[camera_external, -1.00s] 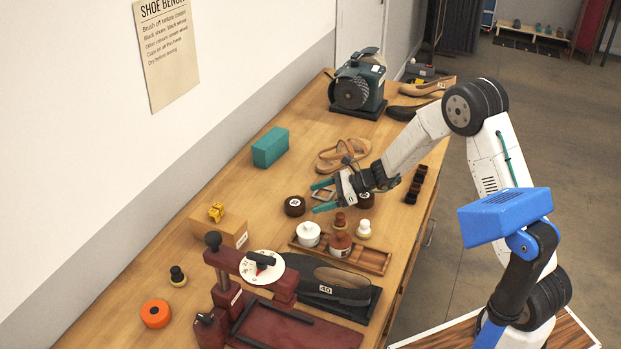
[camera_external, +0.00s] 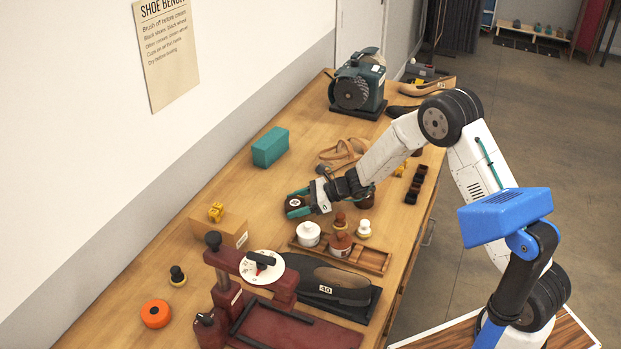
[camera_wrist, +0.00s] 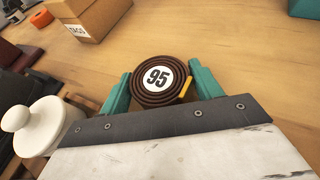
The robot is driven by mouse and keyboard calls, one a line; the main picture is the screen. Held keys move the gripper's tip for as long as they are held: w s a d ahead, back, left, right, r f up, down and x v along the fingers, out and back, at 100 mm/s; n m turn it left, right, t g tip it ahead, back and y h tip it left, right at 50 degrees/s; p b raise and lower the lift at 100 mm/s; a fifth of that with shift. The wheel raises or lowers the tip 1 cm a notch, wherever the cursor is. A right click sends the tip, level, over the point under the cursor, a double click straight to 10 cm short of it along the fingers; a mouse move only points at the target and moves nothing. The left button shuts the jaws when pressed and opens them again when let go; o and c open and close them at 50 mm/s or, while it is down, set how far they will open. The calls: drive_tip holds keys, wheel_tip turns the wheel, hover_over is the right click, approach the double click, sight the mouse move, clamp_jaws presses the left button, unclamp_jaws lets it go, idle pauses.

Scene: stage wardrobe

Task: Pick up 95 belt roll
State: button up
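The brown belt roll (camera_wrist: 151,80) carries a round white label reading 95 and lies flat on the bench in the wrist view. In the external view the belt roll (camera_external: 295,202) sits at my gripper's tip. My gripper (camera_wrist: 160,84) has its two teal fingers on either side of the roll, low near the bench. In the external view my gripper (camera_external: 299,203) surrounds the roll. The fingers look spread to about the roll's width; I cannot tell whether they press on it. A second dark roll (camera_external: 366,201) is partly hidden behind my wrist.
A white lidded jar (camera_external: 308,234) and a brown jar (camera_external: 339,243) stand close by at a wooden tray (camera_external: 374,262). A TAGS box (camera_wrist: 82,15) and a teal box (camera_external: 270,147) stand farther off. The bench left of the roll is clear.

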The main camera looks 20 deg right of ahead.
drive_tip(key=c, duration=0.6)
